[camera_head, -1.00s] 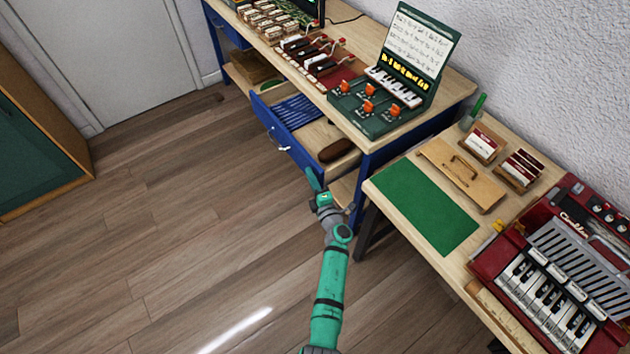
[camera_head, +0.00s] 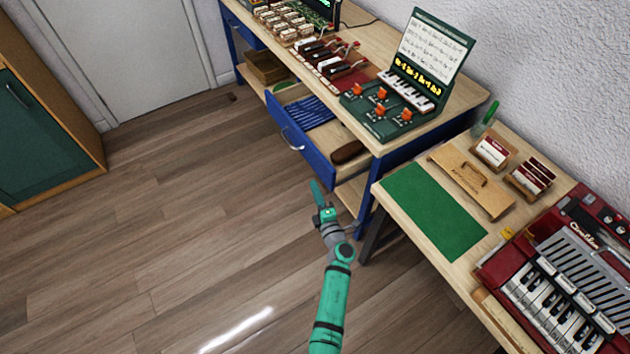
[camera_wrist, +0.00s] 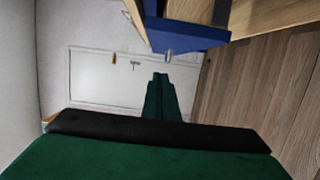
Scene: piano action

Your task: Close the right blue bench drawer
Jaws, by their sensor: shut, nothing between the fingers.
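The right blue bench drawer (camera_head: 306,155) stands pulled out from the wooden-topped blue bench. Its blue front has a silver handle (camera_head: 291,140). Inside lie blue striped items (camera_head: 304,112) and a dark brown oblong object (camera_head: 346,152). My gripper (camera_head: 317,188) is shut and empty, just in front of the near right end of the drawer front. A small gap shows between them in the head view. In the wrist view my closed green fingers (camera_wrist: 160,95) point past the drawer front (camera_wrist: 182,38), with the handle (camera_wrist: 168,56) close by.
A second blue drawer (camera_head: 247,32) is at the bench's far end. A side table with a green mat (camera_head: 433,210) and a red accordion (camera_head: 560,270) stands right of my arm. A green cabinet (camera_head: 40,140) is at the left. The floor (camera_head: 190,210) between is clear.

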